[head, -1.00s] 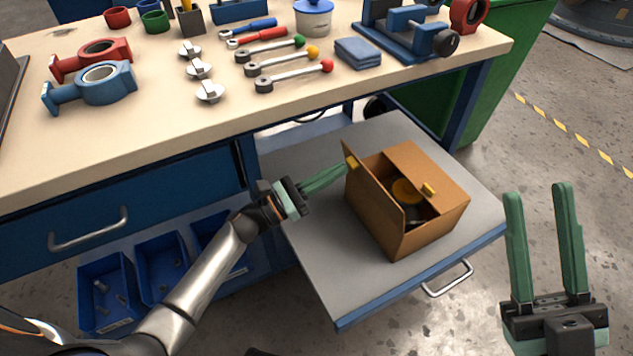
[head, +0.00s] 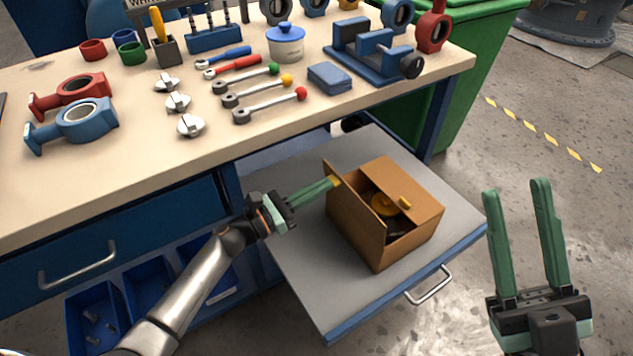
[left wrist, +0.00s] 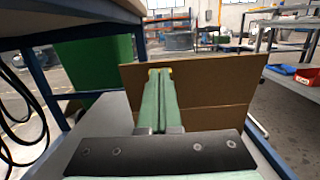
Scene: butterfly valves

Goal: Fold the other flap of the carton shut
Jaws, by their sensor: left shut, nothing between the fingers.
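The brown carton (head: 408,235) sits on the pulled-out grey drawer. The left wrist view shows the closed fingers (left wrist: 158,72) before the brown flap (left wrist: 215,85). My right gripper (head: 515,187) is open and empty, right of the drawer.
The drawer top (head: 300,240) around the carton is otherwise clear. The workbench (head: 130,165) with valves and tools stands above and behind. Blue bins (head: 95,320) lie below my left arm.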

